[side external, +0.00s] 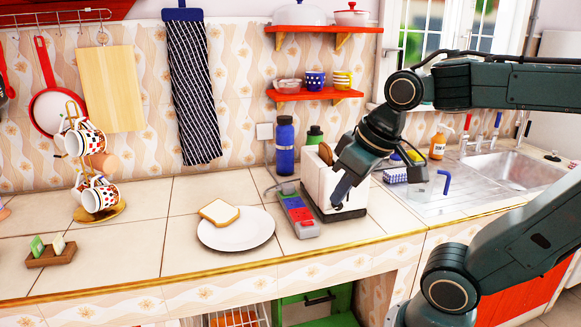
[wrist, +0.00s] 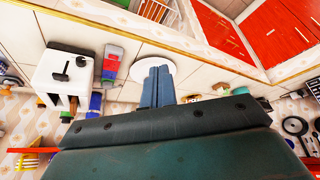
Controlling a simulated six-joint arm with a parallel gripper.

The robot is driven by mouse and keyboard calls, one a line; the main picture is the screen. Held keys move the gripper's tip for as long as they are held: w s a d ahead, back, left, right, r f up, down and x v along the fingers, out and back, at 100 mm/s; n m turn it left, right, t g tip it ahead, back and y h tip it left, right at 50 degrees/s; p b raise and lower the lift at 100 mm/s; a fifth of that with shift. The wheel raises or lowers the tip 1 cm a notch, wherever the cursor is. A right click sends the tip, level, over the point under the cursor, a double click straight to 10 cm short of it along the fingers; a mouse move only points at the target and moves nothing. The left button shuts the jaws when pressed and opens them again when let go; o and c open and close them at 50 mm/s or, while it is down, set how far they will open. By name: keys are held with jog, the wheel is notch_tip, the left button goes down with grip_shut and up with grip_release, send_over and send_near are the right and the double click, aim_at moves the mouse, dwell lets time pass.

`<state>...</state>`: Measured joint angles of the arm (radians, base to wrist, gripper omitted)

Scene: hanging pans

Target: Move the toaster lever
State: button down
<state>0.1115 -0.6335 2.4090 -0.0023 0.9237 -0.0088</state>
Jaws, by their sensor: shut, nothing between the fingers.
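The white toaster (side external: 314,186) stands on the tiled counter with brown bread slices (side external: 325,153) showing at its top. In the wrist view the toaster (wrist: 48,78) is at the upper left. Its end face carries a dark lever (wrist: 61,75) and a small round black knob (wrist: 81,61). My gripper (side external: 337,203) is in front of the toaster's end face in the side view, partly covering it. In the wrist view my gripper (wrist: 157,85) is shut and empty, to the right of the toaster. I cannot tell whether it touches the toaster.
A red and grey box (side external: 299,215) lies just left of the toaster. A white plate (side external: 238,235) with a bread slice (side external: 219,211) sits farther left. A blue bottle (side external: 284,148) stands behind. The sink (side external: 510,170) is to the right.

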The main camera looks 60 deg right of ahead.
jog(key=w+d+f+m+g, duration=0.1)
jog(key=w+d+m, duration=0.1)
jog(key=d, duration=0.8)
jog(key=w+d+f+m+g, duration=0.1)
jog(key=w+d+m, duration=0.1)
jog(key=d, duration=0.8)
jog(key=w+d+f+m+g, duration=0.1)
jog(key=d+m, duration=0.3)
jog(key=d, duration=0.6)
jog(key=shift+w+g, duration=0.55)
jog(key=shift+g, duration=0.05)
jog(key=shift+f, duration=0.2)
jog(key=shift+w+d+f, duration=0.1)
jog(key=shift+f, duration=1.55)
jog(key=shift+w+d+f, duration=0.1)
jog(key=shift+f, duration=1.55)
